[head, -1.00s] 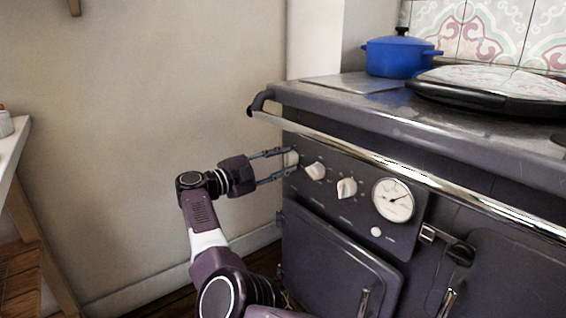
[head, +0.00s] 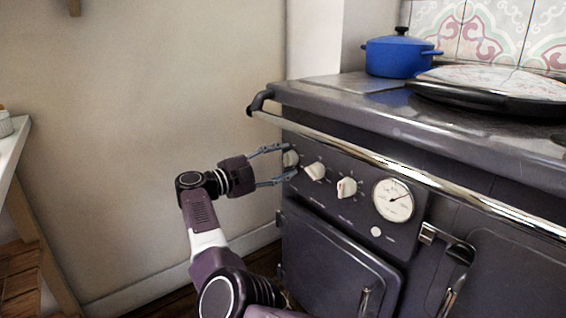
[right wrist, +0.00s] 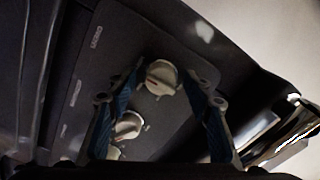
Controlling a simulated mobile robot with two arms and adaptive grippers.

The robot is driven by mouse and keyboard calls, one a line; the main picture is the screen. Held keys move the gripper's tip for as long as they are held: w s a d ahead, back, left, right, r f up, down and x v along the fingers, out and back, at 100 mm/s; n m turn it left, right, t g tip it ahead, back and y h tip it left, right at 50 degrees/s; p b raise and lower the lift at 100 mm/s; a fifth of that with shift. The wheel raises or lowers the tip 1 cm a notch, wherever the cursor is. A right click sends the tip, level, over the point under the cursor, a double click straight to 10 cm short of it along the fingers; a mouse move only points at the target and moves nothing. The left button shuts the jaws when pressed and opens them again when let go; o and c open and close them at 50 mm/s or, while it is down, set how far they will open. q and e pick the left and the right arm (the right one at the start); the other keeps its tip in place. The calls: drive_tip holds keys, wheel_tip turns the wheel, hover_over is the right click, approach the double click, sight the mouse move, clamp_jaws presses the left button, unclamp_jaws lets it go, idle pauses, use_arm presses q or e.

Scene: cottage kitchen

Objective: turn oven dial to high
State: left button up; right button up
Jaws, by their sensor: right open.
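The oven dial (head: 290,159) is the leftmost of three cream knobs on the dark control panel of the range. In the right wrist view the dial (right wrist: 161,79) is round, with a raised grip bar and a reddish mark. My right gripper (head: 289,160) is open, with one finger above and one below the dial in the head view. In the right wrist view its fingertips (right wrist: 163,88) lie on either side of the dial, with visible gaps. I cannot read the dial's setting. My left gripper is not in view.
Two more knobs, the middle one (head: 315,171) and the right one (head: 346,188), sit beside a round gauge (head: 393,200). A chrome rail (head: 400,170) runs above the panel. A blue pot (head: 398,57) stands on the range. Bare wall lies left of the range.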

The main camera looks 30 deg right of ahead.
drive_tip(key=a, duration=0.8)
drive_tip(key=shift+s+a, duration=0.2)
drive_tip(key=shift+s, duration=0.05)
drive_tip(key=shift+d, duration=0.1)
